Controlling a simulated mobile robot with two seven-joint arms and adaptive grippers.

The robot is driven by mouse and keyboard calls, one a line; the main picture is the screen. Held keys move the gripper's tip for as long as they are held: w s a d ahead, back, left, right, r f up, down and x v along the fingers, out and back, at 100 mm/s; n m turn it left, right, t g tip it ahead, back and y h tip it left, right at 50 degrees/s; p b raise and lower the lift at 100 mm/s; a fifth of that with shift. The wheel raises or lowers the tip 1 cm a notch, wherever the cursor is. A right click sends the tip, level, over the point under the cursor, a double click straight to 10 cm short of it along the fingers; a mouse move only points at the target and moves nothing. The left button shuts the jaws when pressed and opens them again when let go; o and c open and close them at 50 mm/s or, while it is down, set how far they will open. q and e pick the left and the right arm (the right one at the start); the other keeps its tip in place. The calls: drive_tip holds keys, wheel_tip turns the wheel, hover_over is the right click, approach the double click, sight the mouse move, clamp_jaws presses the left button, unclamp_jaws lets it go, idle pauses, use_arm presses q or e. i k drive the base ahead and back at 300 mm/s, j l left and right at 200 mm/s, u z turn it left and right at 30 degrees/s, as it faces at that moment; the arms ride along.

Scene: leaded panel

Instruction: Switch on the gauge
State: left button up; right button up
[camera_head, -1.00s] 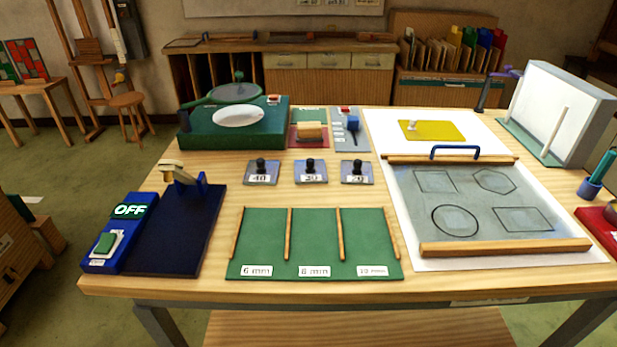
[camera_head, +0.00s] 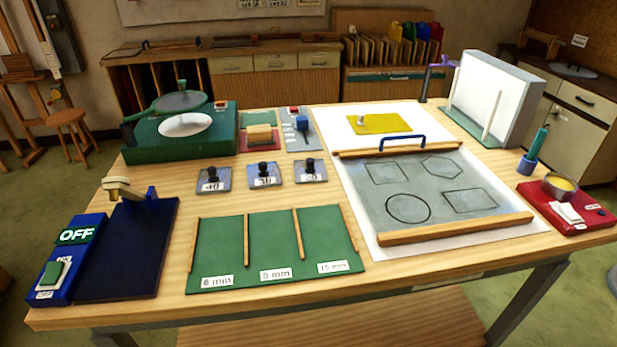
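The gauge (camera_head: 127,245) is at the front left of the table, a dark navy plate with a cream and brass head on a blue bracket at its back. Along its left side is a blue control box (camera_head: 62,262). A display (camera_head: 76,235) on the box reads "OFF". Neither of my grippers is in view.
A green three-slot tray (camera_head: 272,245) lies right of the gauge. Behind it are several small knobbed weights (camera_head: 264,176). A grey board (camera_head: 425,190) with outlined shapes and a red heater-like unit (camera_head: 568,208) are at the right. Bare wood separates gauge and tray.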

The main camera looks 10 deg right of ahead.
sight(54, 270)
drive_tip(key=l+u, duration=0.1)
drive_tip(key=u, duration=1.4)
